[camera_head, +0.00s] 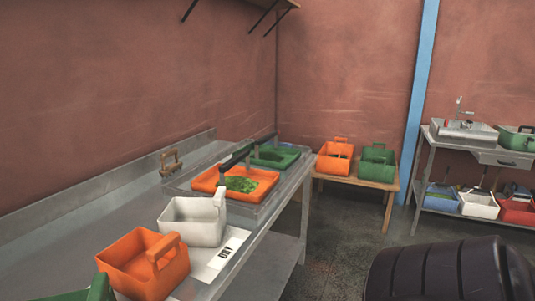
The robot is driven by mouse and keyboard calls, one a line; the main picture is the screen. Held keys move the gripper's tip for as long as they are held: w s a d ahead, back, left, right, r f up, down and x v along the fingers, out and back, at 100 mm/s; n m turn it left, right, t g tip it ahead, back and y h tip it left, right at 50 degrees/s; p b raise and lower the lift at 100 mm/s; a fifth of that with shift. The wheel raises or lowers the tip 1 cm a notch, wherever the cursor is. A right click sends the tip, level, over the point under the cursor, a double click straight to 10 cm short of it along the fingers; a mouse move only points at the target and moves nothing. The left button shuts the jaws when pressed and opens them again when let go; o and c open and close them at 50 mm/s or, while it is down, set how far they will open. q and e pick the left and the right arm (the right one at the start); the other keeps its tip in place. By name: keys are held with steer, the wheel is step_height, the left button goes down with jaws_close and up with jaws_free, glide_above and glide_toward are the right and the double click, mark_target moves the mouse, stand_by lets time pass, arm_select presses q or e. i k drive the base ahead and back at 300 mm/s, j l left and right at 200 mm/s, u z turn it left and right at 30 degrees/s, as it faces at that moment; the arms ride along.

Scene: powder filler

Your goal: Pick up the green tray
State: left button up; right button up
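A shallow green tray (285,159) sits at the far end of the metal counter, behind an orange tray (208,180) that holds green leafy bits (241,184). A dark bar (243,153) crosses above the trays and hides part of the green one. Other green containers are in view: a handled one (377,162) on a small wooden table, one (516,139) on the metal rack at right, and one (80,296) cut off at the bottom left. Neither of my grippers is in view.
The metal counter (110,200) runs along the left wall. On it stand a white caddy (190,224), an orange caddy (130,262) and a "DRY" sign (224,252). Another orange caddy (334,158) is on the wooden table. A dark ribbed barrel (440,273) blocks the lower right. Floor (335,235) between is clear.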

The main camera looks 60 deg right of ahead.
mark_target(275, 156)
steer(key=l+u, duration=0.1)
steer(key=l, duration=0.65)
steer(key=l+u, duration=0.1)
steer(key=l, duration=0.6)
steer(key=k+l, duration=0.15)
steer(key=l, duration=0.6)
steer(key=l+u, duration=0.15)
steer(key=l, duration=0.6)
steer(key=k+l+u, duration=0.1)
steer(key=l, duration=0.6)
steer(key=k+l+u, duration=0.1)
steer(key=l, duration=0.6)
steer(key=k+l+u, duration=0.1)
steer(key=k+l, duration=0.15)
steer(key=l, duration=0.45)
steer(key=k+l+u, duration=0.1)
steer(key=l, duration=0.6)
steer(key=k, duration=0.1)
